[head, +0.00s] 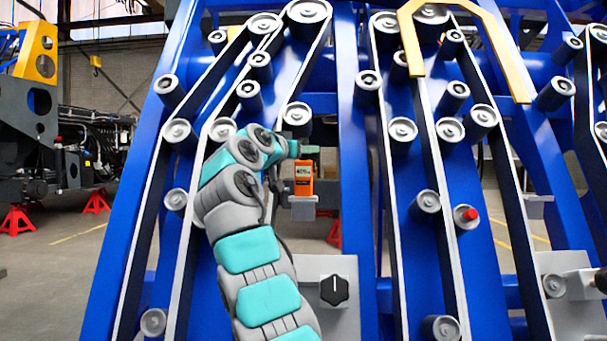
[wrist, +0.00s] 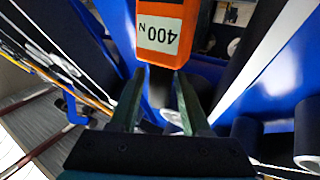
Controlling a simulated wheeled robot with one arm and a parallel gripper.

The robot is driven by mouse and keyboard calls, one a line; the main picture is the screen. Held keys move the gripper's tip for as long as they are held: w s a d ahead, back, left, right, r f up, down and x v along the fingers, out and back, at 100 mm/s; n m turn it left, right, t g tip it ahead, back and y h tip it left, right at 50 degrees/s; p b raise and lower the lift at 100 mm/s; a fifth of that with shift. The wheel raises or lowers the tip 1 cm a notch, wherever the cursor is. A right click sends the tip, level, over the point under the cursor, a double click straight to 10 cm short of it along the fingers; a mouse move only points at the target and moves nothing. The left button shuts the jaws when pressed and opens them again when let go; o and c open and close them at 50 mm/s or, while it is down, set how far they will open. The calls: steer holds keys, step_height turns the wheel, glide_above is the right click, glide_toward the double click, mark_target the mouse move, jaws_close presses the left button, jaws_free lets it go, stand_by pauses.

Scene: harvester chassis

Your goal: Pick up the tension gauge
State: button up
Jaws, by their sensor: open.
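The tension gauge (head: 304,178) is a small orange device with a dark display, standing upright at a small grey ledge (head: 303,208) between the blue frames. In the wrist view the gauge (wrist: 168,28) shows its orange body and a white label reading 400 N, upside down. My gripper (wrist: 160,74) is open, with its two dark green fingers pointing at the gauge. One end of the gauge lies at the fingertips; I cannot tell whether they touch it. In the head view my gripper (head: 306,152) is at the gauge's top, partly hidden by my wrist.
Blue frames with belts and several rollers (head: 403,129) stand close on both sides. A grey panel with a black knob (head: 334,290) is below the ledge. A red-capped roller (head: 466,215) is to the right. Red stands (head: 17,220) are far left on open floor.

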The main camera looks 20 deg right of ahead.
steer(key=shift+c, duration=0.4)
jaws_close()
stand_by(0.9)
